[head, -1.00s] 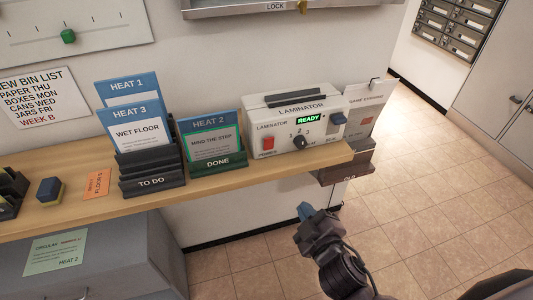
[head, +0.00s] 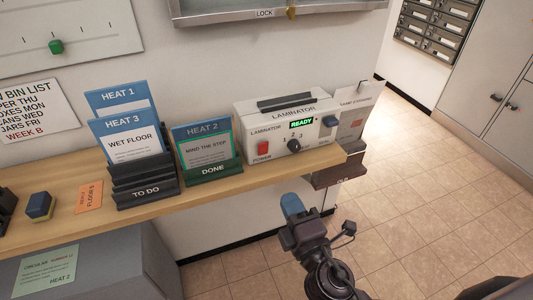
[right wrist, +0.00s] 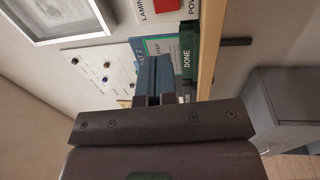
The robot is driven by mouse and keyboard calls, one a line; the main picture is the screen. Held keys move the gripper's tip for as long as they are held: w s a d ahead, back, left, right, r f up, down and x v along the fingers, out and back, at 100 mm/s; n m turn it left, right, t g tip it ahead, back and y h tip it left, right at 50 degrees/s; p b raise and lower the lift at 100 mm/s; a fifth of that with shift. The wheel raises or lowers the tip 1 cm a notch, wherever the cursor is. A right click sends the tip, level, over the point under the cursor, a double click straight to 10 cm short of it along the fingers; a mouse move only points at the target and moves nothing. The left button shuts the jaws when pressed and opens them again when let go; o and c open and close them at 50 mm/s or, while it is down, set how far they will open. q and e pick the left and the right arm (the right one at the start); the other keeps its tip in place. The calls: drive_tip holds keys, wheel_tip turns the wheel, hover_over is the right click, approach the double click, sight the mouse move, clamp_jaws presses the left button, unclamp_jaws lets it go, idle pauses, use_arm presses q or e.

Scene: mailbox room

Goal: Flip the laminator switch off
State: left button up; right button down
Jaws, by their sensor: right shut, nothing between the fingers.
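The white laminator (head: 270,125) stands at the right end of the wooden shelf. Its green display reads READY. A red power switch (head: 262,148) is at the lower left of its front, with a black dial (head: 294,146) to the right and a blue part (head: 331,121) at the far right. In the right wrist view the red switch (right wrist: 166,4) is at the top edge, partly cut off. My right gripper (head: 291,205) is in front of and below the shelf edge, apart from the laminator. Its blue fingers (right wrist: 153,75) are shut and empty. My left gripper is not in view.
The DONE holder (head: 210,170) with a HEAT 2 card stands left of the laminator, and the TO DO holder (head: 145,190) further left. A card holder (head: 352,115) is at the right end. A grey cabinet (head: 130,260) stands below. The floor at right is clear.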

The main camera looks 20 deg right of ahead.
drive_tip(key=p, duration=0.3)
approach(263, 146)
drive_tip(key=w, duration=0.5)
drive_tip(key=shift+w+r, duration=0.4)
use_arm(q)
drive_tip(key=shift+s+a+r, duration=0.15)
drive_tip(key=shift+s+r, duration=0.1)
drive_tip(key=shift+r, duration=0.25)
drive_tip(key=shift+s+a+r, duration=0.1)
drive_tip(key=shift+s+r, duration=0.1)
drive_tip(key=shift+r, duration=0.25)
use_arm(e)
drive_tip(key=shift+w, duration=0.9)
drive_tip(key=shift+r, duration=0.1)
